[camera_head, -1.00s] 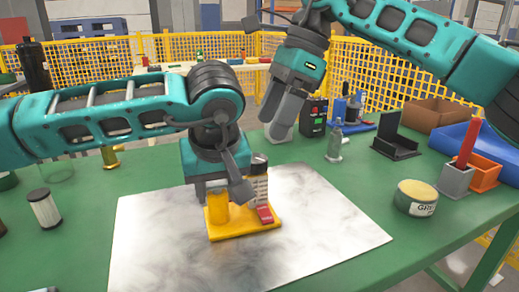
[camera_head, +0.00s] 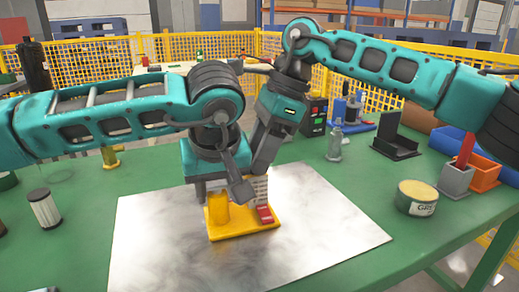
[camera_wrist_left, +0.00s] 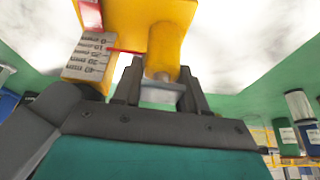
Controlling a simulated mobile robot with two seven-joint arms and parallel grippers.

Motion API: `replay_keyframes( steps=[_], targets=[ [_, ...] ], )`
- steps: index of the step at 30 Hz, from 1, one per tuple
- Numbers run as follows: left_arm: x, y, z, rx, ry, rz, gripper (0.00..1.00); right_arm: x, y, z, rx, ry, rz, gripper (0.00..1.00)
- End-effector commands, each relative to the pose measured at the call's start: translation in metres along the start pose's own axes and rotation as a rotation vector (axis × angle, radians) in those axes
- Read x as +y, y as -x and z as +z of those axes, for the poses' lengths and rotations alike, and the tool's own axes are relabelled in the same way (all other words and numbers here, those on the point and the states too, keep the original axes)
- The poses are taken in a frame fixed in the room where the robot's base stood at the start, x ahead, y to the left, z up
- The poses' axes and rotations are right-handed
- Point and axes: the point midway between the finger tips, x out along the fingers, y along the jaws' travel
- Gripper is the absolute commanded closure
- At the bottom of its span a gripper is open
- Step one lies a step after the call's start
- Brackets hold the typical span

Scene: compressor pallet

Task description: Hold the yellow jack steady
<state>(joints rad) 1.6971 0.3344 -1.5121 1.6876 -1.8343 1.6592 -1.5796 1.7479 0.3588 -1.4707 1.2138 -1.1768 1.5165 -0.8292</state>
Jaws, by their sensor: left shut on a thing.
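The yellow jack (camera_head: 243,229) stands upright on the metal sheet, with a flat base, a yellow post and a red part (camera_head: 265,214) at its right. A white block with a printed scale (camera_wrist_left: 90,57) stands beside the post. My left gripper (camera_head: 220,192) is above the jack; in the left wrist view its fingers (camera_wrist_left: 160,88) are on either side of the post's top, shut on it. My right gripper (camera_head: 259,166) is just behind and right of the left one, close to the scale block. Whether it touches is hidden, and its fingertips overlap in view.
The metal sheet (camera_head: 320,235) lies on the green table (camera_head: 90,240). A round tin (camera_head: 417,198), a grey bin (camera_head: 454,180), a black holder (camera_head: 397,146) and a small bottle (camera_head: 335,142) stand to the right. A black-and-white filter (camera_head: 44,208) stands at the left.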

Motion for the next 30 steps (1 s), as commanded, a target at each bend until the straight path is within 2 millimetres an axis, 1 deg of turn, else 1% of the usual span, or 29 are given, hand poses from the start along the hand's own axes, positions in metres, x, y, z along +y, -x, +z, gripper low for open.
replay_keyframes(
  steps=[1, 11, 17, 24, 30],
  targets=[
    [0.0002, -0.0004, 0.0004, -0.001, -0.001, 0.0, 1.0, 0.0, 0.0001, 0.0001, 0.0, 0.0, 0.0, 0.54],
    [0.0002, -0.0004, 0.0004, -0.001, -0.001, 0.0, 1.0, -0.0001, 0.0004, 0.0002, 0.0, 0.0, -0.001, 0.85],
    [0.0002, -0.0004, 0.0003, -0.001, -0.001, 0.0, 1.0, 0.0002, 0.0005, -0.0002, 0.001, -0.047, -0.021, 0.85],
    [0.0001, -0.0005, 0.0003, -0.001, 0.0, 0.0, 1.0, 0.0022, 0.0008, 0.0, 0.001, -0.241, -0.102, 0.85],
    [0.0, -0.0009, 0.0005, -0.001, 0.0, -0.001, 1.0, 0.0027, 0.0007, 0.0008, -0.001, -0.353, -0.149, 0.85]
  ],
)
